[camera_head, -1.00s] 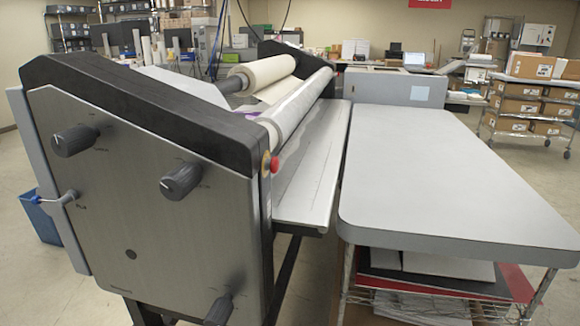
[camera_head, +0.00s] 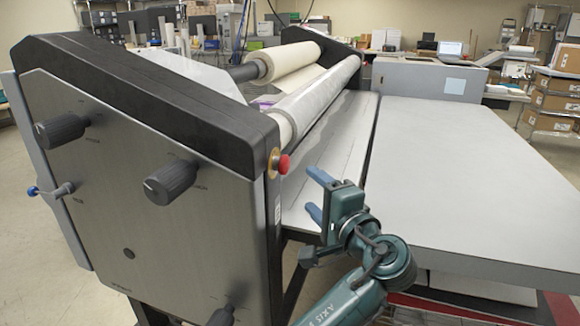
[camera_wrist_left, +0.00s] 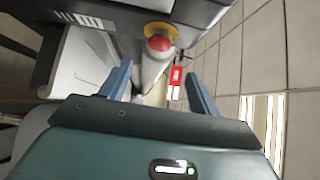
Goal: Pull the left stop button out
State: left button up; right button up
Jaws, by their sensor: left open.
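The left stop button (camera_head: 282,164) is a red mushroom knob on a yellow base. It sits on the front edge of the laminator's near end panel. In the left wrist view the button (camera_wrist_left: 160,42) shows ahead, beyond the fingertips and near the middle. My left gripper (camera_head: 317,194) has blue fingers, open and empty. It is right of and a little below the button, apart from it. In the left wrist view the two fingers (camera_wrist_left: 160,75) stand apart with nothing between them. My right gripper is not in view.
The laminator (camera_head: 150,190) has several black knobs on its end panel and a grey feed shelf (camera_head: 325,150) beside the button. A large grey table (camera_head: 470,170) stands to the right. Shelves with boxes (camera_head: 555,100) are at the far right.

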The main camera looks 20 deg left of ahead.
aim_at(286, 167)
pick_arm(q)
jog(key=p+x, duration=0.2)
jog(key=x, duration=0.9)
jog(key=shift+w+a, duration=0.35)
jog(key=shift+a, duration=0.05)
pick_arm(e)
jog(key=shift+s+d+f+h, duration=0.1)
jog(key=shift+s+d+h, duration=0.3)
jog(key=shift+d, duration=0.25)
pick_arm(q)
jog(key=shift+c, duration=0.4)
